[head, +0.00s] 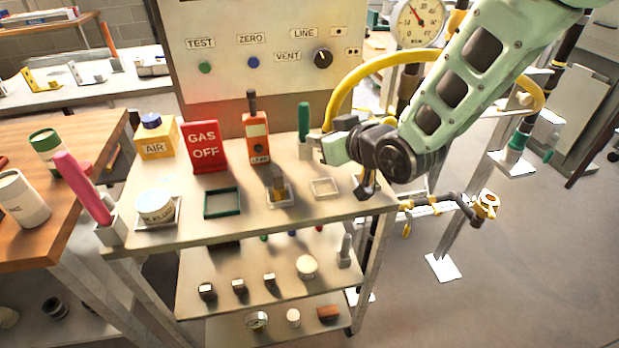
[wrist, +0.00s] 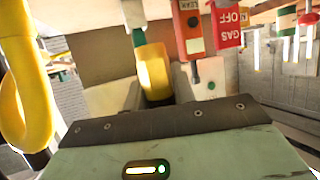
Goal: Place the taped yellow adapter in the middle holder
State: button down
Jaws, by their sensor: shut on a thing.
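My gripper (head: 328,147) is above the right part of the bench top, beside a green-handled tool (head: 304,122) in a grey stand. In the wrist view a rounded yellow piece, the yellow adapter (wrist: 155,76), sits between the fingers, and my gripper is shut on it. Its tape cannot be made out. The head view hides the adapter behind my gripper. The middle holder (head: 287,203), a small pale tray, has a brownish upright piece (head: 277,180) in it. A green square frame (head: 222,214) to its left and a white square tray (head: 325,194) to its right look empty.
Behind the holders stand an orange meter (head: 256,136), a red GAS OFF sign (head: 204,148) and a yellow AIR box (head: 156,141). A yellow hose (head: 375,64) arches behind my arm. The front strip of bench is clear.

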send_over(320, 187)
notch_tip(320, 187, down, 5)
jog(key=shift+f, duration=2.5)
jog(key=shift+f, duration=0.1)
jog(key=c, duration=1.2)
grip_release()
jog(key=shift+o, duration=0.2)
